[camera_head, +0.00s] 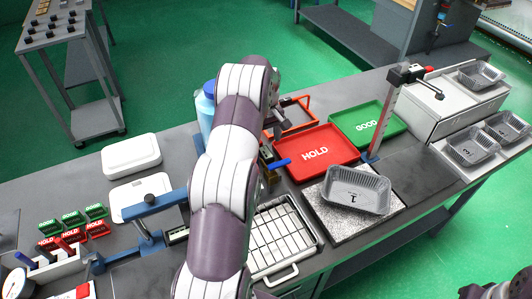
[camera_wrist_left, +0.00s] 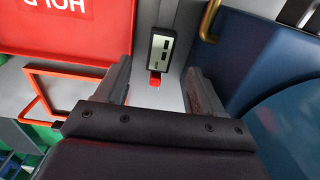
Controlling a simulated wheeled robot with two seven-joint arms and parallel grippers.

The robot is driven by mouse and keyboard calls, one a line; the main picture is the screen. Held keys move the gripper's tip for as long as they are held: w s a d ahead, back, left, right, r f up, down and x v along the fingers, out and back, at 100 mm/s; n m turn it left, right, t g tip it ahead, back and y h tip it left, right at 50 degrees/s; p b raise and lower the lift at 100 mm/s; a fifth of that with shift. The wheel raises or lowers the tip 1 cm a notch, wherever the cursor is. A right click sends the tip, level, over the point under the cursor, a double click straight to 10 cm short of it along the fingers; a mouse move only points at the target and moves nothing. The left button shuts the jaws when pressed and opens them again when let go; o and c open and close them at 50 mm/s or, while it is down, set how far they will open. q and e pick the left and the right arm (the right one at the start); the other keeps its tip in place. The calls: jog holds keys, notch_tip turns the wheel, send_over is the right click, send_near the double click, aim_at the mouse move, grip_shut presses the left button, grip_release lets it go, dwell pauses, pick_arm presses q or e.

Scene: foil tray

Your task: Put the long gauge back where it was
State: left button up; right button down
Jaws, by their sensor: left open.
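My left gripper (camera_head: 278,126) is mostly hidden behind my own arm in the head view, near the orange frame. In the left wrist view its two fingers (camera_wrist_left: 161,88) are apart. A small dark instrument (camera_wrist_left: 162,50) with a pale face and a red end shows beyond and between them; I cannot tell whether it is the long gauge. A tall upright gauge with a scale (camera_head: 386,115) and a blue foot stands right of the red HOLD tray (camera_head: 303,168). That tray also shows in the left wrist view (camera_wrist_left: 90,40).
A green GOOD tray (camera_head: 350,117) lies behind the HOLD tray. A foil tray (camera_head: 372,201) rests on a speckled plate. A gridded tray (camera_head: 312,246) lies in front. A blue bottle (camera_head: 204,112) stands beside my arm. A blue fixture (camera_head: 165,204) lies to the left.

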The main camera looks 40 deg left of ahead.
aim_at(268, 154)
pick_arm(q)
jog(key=s+d+r+m+p, duration=0.1)
jog(key=s+d+r+m, duration=0.2)
jog(key=d+r, duration=0.35)
jog(key=s+d+r+m+p, duration=0.1)
jog(key=s+d+r+m, duration=0.25)
jog(key=d, duration=0.55)
jog(key=s+d+m, duration=0.3)
jog(key=s+d, duration=0.1)
jog(key=s, duration=0.3)
jog(key=s+d+m+t, duration=0.1)
jog(key=s+d+m, duration=0.2)
jog(key=s+d, duration=0.2)
jog(key=shift+s+d, duration=0.25)
jog(key=shift+s, duration=1.3)
